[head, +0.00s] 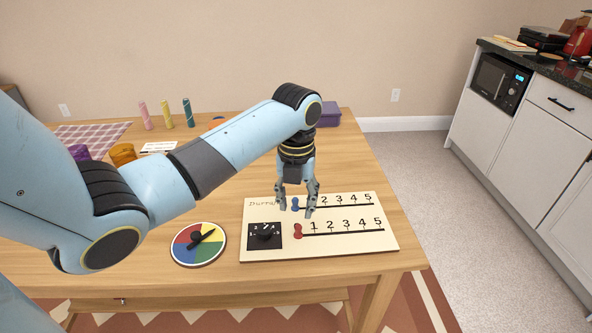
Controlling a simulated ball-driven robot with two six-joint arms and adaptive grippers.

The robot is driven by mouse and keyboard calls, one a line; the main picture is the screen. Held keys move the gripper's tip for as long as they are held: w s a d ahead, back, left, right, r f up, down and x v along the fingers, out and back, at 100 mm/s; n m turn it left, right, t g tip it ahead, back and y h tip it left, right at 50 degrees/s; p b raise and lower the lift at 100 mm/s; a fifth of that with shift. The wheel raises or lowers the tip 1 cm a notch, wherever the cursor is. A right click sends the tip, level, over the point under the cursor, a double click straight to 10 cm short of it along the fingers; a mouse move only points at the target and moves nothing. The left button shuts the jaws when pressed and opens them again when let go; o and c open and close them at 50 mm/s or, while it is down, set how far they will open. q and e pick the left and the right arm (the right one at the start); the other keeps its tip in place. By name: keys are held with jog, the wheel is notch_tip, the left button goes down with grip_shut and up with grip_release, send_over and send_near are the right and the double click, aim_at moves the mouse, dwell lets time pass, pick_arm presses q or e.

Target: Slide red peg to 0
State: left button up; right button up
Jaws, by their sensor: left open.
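A cream board (350,251) lies near the table's front right, with two black number lines. The red peg (298,231) sits at the left end of the lower line, left of the 1. No 0 mark can be made out there. The blue peg (295,204) is at the left end of the upper line. My left gripper (295,208) points down over the board's left part, open, its fingers on either side of the blue peg in the picture and just behind the red peg. I cannot tell whether it touches either peg. My right gripper is out of view.
A black dial plate (265,236) is on the board's left side. A round colour spinner (198,244) lies left of the board. A purple box (328,115) is behind my arm. The table right of the arm is clear.

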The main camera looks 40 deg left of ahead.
aim_at(296, 226)
pick_arm(q)
notch_tip(296, 226, up, 4)
jog(key=shift+f, duration=0.1)
dwell(0.6)
